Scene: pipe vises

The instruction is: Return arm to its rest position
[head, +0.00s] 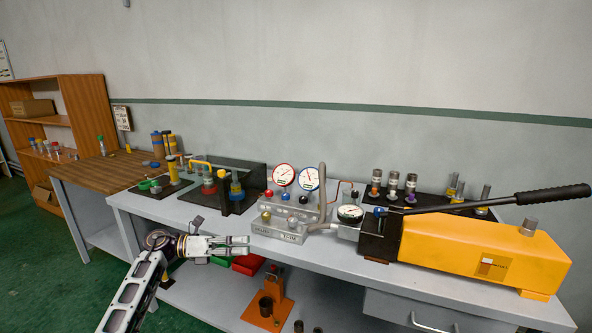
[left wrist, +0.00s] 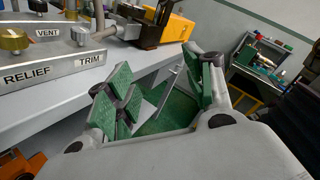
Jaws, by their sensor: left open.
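My left arm (head: 135,290) comes in from the lower left in the head view. My left gripper (head: 246,245) is at the front edge of the grey bench (head: 350,262), pointing right, just left of the metal valve block (head: 283,228). In the left wrist view its green-padded fingers (left wrist: 160,92) are spread apart with nothing between them. The same valve block, marked RELIEF and TRIM, shows in the left wrist view (left wrist: 50,72) at the upper left. My right gripper is in neither view.
The yellow hand pump (head: 480,250) with its long black lever stands at the bench's right. Dial gauges (head: 283,175) rise behind the valve block. A dark vise fixture (head: 235,185) stands left of them. An orange stand (head: 268,305) is on the shelf below. Green floor lies in front.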

